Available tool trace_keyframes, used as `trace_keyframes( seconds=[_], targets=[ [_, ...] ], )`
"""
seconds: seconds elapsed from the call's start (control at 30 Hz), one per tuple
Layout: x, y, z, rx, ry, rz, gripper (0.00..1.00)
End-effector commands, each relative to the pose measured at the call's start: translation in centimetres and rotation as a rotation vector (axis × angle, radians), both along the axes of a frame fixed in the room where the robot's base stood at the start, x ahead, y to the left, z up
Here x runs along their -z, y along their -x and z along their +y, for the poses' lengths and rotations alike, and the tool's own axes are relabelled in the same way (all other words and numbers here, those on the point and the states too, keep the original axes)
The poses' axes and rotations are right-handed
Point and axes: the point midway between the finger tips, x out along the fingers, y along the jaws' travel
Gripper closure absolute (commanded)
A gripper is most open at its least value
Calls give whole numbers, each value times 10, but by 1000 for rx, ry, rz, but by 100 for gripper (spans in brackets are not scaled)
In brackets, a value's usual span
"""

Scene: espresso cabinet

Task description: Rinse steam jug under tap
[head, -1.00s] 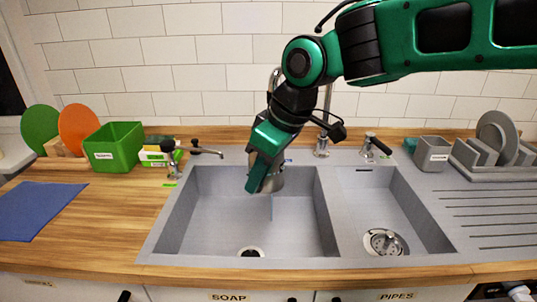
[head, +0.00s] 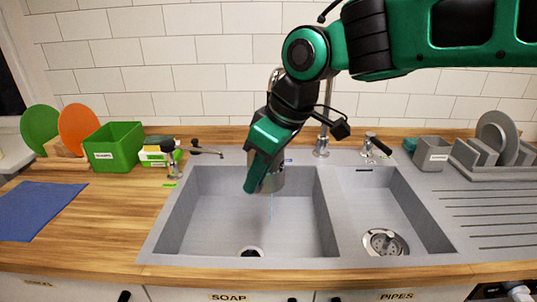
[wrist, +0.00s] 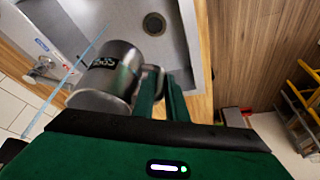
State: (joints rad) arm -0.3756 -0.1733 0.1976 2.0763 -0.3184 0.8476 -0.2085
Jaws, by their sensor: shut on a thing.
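My gripper (head: 256,178) is shut on the handle of the steel steam jug (wrist: 110,75), which carries a dark label. The jug also shows partly in the head view (head: 275,183), behind my fingers, above the left sink basin (head: 230,215). The tap (head: 324,125) stands behind the sink, its upper part partly hidden by my arm. A thin pale-blue water stream (head: 271,210) shows below the jug, and it runs close beside the jug in the wrist view (wrist: 85,53). I cannot tell whether water enters the jug.
The smaller right basin (head: 365,200) is empty apart from its drain. A dispenser-like spout (head: 185,155), a green box (head: 115,147) and a blue cloth (head: 35,210) are on the left. A dish rack (head: 490,150) stands right. The left basin around the jug is clear.

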Motion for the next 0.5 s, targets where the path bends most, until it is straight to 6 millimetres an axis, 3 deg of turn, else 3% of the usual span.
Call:
trace_keyframes(
  seconds=[0.5],
  targets=[
    [-26, 31, 3, -2, -1, -2, 100]
  ],
)
